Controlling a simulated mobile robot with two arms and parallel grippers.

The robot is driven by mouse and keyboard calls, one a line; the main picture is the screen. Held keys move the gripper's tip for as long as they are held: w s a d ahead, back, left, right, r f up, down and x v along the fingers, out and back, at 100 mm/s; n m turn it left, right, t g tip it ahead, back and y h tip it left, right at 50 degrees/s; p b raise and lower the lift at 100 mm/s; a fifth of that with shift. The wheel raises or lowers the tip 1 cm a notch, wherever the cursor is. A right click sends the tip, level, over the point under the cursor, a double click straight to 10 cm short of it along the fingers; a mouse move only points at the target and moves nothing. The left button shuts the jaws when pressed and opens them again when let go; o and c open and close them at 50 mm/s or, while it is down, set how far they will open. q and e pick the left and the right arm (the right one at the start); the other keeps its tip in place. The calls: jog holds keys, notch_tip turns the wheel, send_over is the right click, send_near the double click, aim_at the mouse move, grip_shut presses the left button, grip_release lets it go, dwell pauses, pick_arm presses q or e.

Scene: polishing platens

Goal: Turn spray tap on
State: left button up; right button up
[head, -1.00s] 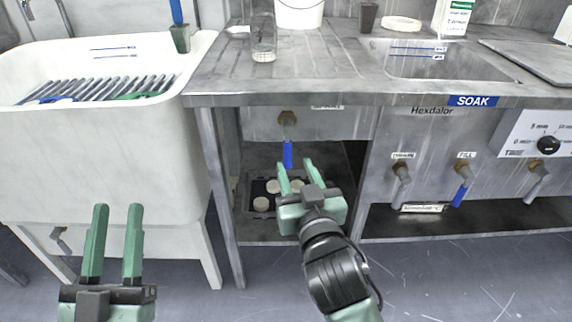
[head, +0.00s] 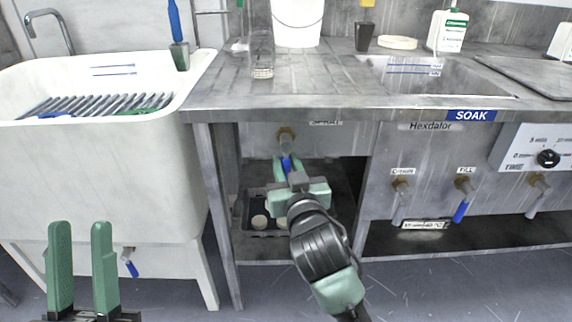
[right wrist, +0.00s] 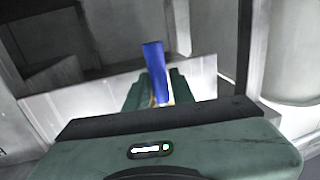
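The spray tap is a brass valve (head: 286,136) under the bench's front panel, below a small label that is hard to read. Its blue lever (head: 287,163) hangs down. My right gripper (head: 287,166) is at this lever, one finger on each side. In the right wrist view the blue lever (right wrist: 156,72) stands between the green fingers, with a narrow gap seen beside it; the gripper looks open around it, and firm contact is not visible. My left gripper (head: 81,230) is open and empty at the lower left, in front of the white sink.
A dark tray (head: 245,215) with pale discs sits on the shelf below the tap. To the right are more taps, including the blue-levered fill tap (head: 462,198), and a control dial (head: 548,158). A white sink (head: 100,180) stands left, with a blue-handled tap (head: 130,262) beneath.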

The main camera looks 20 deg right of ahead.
grip_shut()
dwell(1.3)
